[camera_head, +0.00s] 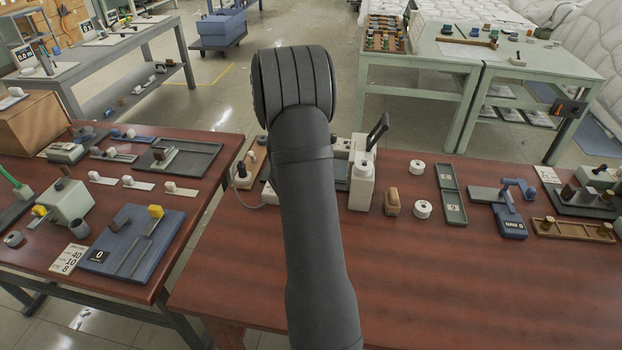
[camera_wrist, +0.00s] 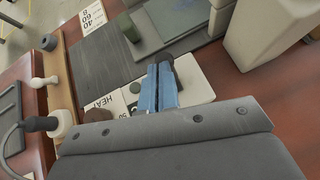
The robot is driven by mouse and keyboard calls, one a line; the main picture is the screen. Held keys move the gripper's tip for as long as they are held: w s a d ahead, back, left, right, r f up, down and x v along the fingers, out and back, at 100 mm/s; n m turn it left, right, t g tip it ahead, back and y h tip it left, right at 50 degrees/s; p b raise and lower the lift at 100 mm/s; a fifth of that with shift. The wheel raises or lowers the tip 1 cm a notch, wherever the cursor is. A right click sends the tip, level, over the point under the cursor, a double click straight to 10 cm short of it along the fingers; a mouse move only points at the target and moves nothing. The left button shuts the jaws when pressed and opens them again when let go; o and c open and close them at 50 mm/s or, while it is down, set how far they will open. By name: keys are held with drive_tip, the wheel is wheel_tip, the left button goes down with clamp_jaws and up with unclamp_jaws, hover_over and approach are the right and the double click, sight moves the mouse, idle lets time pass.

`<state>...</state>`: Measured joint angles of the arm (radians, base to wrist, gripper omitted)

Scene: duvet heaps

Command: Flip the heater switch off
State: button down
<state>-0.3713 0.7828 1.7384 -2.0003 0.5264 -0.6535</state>
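In the wrist view a pale plate (camera_wrist: 198,88) lies beside a card marked HEAT (camera_wrist: 104,104). A dark brown knob (camera_wrist: 97,115) stands by the card, partly hidden by my gripper body. My gripper (camera_wrist: 164,68) has its two blue fingers side by side with almost no gap. Its tips are over the pale plate, beside a dark piece mostly hidden behind them. I cannot tell whether they touch it, or which part is the heater switch.
A pale press with a black lever (camera_head: 362,172) stands just right of my arm. White rolls (camera_head: 422,209), a brown block (camera_head: 392,201) and a green tray (camera_head: 450,194) lie further right. The front of the red-brown table (camera_head: 470,290) is clear. A cable (camera_wrist: 12,140) shows at wrist-view left.

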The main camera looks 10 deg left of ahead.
drive_tip(key=shift+w+r, duration=0.25)
drive_tip(key=shift+w, duration=0.05)
drive_tip(key=shift+s, duration=0.1)
drive_tip(key=shift+s+a+r, duration=0.1)
drive_tip(key=shift+s+r, duration=0.1)
drive_tip(key=shift+s, duration=0.15)
drive_tip(key=s, duration=0.2)
drive_tip(key=a+r, duration=0.1)
drive_tip(key=shift+s, duration=0.4)
drive_tip(key=s+a+r, duration=0.1)
drive_tip(key=s+r, duration=0.2)
drive_tip(key=r, duration=0.6)
drive_tip(key=shift+a+r, duration=0.15)
drive_tip(key=shift+a, duration=0.2)
